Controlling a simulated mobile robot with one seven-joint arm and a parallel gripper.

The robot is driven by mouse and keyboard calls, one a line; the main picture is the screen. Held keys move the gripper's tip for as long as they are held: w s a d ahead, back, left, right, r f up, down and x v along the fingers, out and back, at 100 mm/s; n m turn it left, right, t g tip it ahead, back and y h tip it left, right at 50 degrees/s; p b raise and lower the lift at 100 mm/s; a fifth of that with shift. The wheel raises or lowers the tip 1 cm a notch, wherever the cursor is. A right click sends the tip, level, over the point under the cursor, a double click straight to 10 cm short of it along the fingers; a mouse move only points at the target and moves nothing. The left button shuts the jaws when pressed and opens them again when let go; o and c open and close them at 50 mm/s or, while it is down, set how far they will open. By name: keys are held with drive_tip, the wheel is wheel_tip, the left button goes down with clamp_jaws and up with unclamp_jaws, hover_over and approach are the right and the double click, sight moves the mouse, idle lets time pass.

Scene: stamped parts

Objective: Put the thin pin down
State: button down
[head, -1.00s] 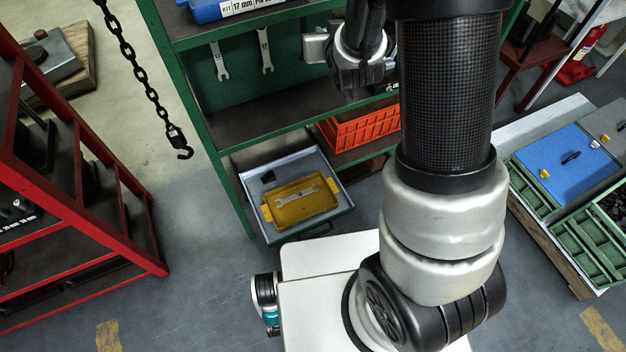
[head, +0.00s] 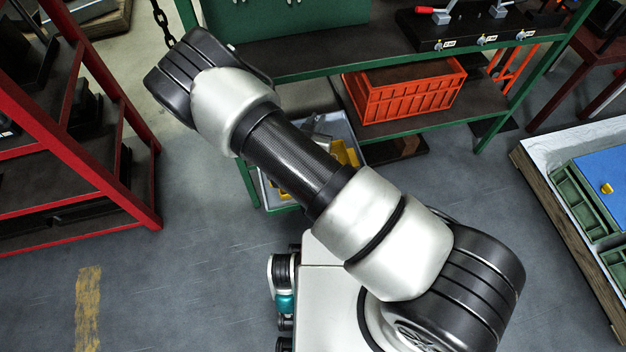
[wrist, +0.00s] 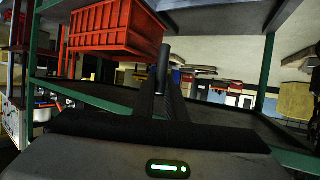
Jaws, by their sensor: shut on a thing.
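In the wrist view my gripper (wrist: 164,97) is shut on the thin pin (wrist: 164,57), a short dark cylinder that stands up from between the fingertips. The pin's lower part is hidden by the fingers. Around it are a dark shelf and open space, and I cannot tell whether the pin touches anything. In the head view my arm crosses the middle of the picture. The pin and the fingers cannot be made out there.
An orange crate (head: 405,92) stands on the green rack's lower shelf; it also shows in the wrist view (wrist: 115,30). A grey drawer with yellow things (head: 348,155) is partly behind my arm. A red rack (head: 75,145) stands left. A chain (head: 161,22) hangs nearby.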

drive_tip(key=shift+m+h, duration=0.3)
drive_tip(key=shift+h, duration=0.1)
drive_tip(key=shift+s+d+f+b, duration=0.1)
drive_tip(key=shift+s+f+b, duration=0.85)
drive_tip(key=shift+f, duration=2.5)
drive_tip(key=shift+s+a+f+b, duration=0.1)
drive_tip(key=shift+s+f+b, duration=0.8)
drive_tip(key=shift+f, duration=2.55)
drive_tip(key=shift+s+d+f+b, duration=0.1)
drive_tip(key=shift+s+f+b, duration=0.25)
drive_tip(key=shift+f+b, duration=2.1)
wheel_tip(320, 180, down, 2)
drive_tip(key=shift+f+p, duration=0.15)
drive_tip(key=shift+p, duration=0.85)
drive_tip(key=c, duration=1.8)
unclamp_jaws()
